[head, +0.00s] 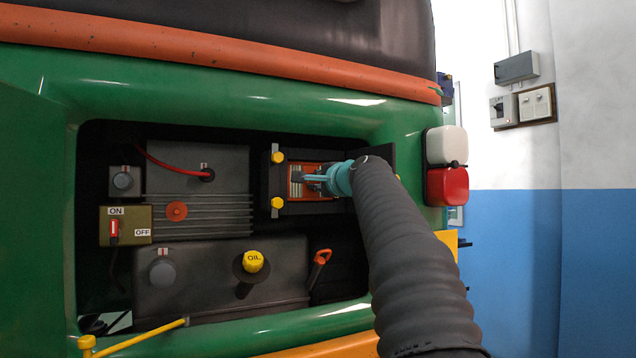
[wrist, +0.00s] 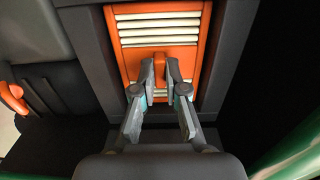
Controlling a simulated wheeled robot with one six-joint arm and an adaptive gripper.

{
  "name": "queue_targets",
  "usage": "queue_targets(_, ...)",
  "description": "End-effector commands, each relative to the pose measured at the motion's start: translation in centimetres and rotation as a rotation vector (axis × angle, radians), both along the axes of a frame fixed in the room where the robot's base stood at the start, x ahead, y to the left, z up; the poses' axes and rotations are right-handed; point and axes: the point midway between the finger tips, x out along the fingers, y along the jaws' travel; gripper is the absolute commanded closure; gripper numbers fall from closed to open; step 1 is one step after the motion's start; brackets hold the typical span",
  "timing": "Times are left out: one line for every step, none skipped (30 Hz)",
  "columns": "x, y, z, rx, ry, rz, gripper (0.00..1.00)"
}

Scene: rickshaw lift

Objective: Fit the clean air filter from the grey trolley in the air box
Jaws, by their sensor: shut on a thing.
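The air filter (wrist: 158,22) has an orange frame and pale, clean-looking pleats. In the wrist view it lies inside the dark walls of the air box (wrist: 87,45). My gripper (wrist: 160,78) is shut on the orange tab in the middle of the filter. In the head view the filter (head: 296,187) shows within the air box (head: 278,208), at the right of the engine bay, with my gripper (head: 318,180) reaching in from the right. My gripper and arm hide the filter's right part. I cannot tell whether it is fully seated.
Yellow clips (head: 277,157) sit at the air box's left edge, and a dark open lid (head: 380,165) stands at its right. The battery switch (head: 125,226), the yellow oil cap (head: 253,261) and an orange-handled dipstick (head: 322,257) are nearby. The green body rim surrounds the bay.

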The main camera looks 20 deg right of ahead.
Motion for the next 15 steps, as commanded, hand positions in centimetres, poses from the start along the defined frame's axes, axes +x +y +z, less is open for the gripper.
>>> queue_targets(0.03,0.01,0.03,0.000,0.000,0.000,1.00)
queue_targets(0.06,0.01,0.03,0.000,0.000,0.000,1.00)
queue_targets(0.04,0.01,0.03,0.000,0.000,0.000,1.00)
queue_targets(0.04,0.01,0.03,0.000,0.000,0.000,1.00)
queue_targets(0.04,0.01,0.03,0.000,0.000,0.000,1.00)
queue_targets(0.04,0.01,0.03,0.000,0.000,0.000,1.00)
queue_targets(0.04,0.01,0.02,0.000,0.000,0.000,1.00)
queue_targets(0.03,0.01,0.03,0.000,0.000,0.000,1.00)
queue_targets(0.03,0.01,0.02,0.000,0.000,0.000,0.78)
queue_targets(0.03,0.01,0.02,0.000,0.000,0.000,0.71)
queue_targets(0.03,0.01,0.03,0.000,0.000,0.000,0.63)
queue_targets(0.03,0.01,0.02,0.000,0.000,0.000,0.59)
queue_targets(0.03,0.01,0.02,0.000,0.000,0.000,0.59)
queue_targets(0.03,0.01,0.02,0.000,0.000,0.000,0.59)
queue_targets(0.04,0.01,0.01,0.000,0.000,0.000,0.59)
